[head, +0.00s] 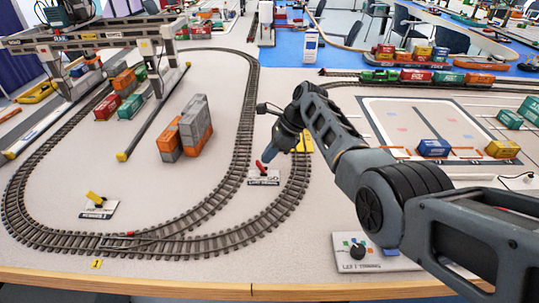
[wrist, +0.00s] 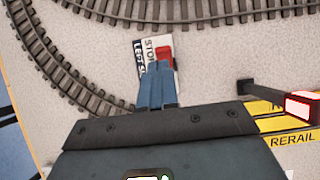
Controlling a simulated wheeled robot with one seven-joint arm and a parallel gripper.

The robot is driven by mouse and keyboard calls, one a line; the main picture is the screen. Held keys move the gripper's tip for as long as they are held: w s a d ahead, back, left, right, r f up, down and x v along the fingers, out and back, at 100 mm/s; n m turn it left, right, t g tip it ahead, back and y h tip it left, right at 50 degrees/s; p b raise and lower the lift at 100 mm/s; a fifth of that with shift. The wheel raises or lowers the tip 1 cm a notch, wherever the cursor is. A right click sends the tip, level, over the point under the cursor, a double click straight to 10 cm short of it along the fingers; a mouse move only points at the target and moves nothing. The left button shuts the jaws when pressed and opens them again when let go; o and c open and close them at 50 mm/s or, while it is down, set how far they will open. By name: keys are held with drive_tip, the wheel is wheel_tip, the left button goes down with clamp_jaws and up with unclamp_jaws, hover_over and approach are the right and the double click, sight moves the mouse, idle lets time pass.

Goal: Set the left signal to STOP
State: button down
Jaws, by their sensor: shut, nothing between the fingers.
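The left signal is a small white plate (wrist: 147,46) on the layout; its partly hidden print reads "STOP" and "LEFT S". It carries a red lever (wrist: 165,53). In the head view the plate (head: 263,181) lies between two curves of track, and the red lever (head: 261,165) leans to the upper left. My gripper (wrist: 160,66) is shut and empty, its blue fingers over the plate and right by the lever. I cannot tell whether they touch it. In the head view my gripper (head: 268,157) comes down from behind the lever. The fingers hide part of the plate.
Curved track (head: 240,120) runs around the plate. A yellow lever on another plate (head: 98,209) stands at left. A panel with a black knob (head: 375,252) lies at front right. A yellow "RERAIL" strip (wrist: 290,138) is nearby.

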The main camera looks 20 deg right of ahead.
drive_tip(key=shift+r+p, duration=0.45)
drive_tip(key=shift+r, duration=0.15)
drive_tip(key=p+v, duration=0.3)
drive_tip(key=v, duration=1)
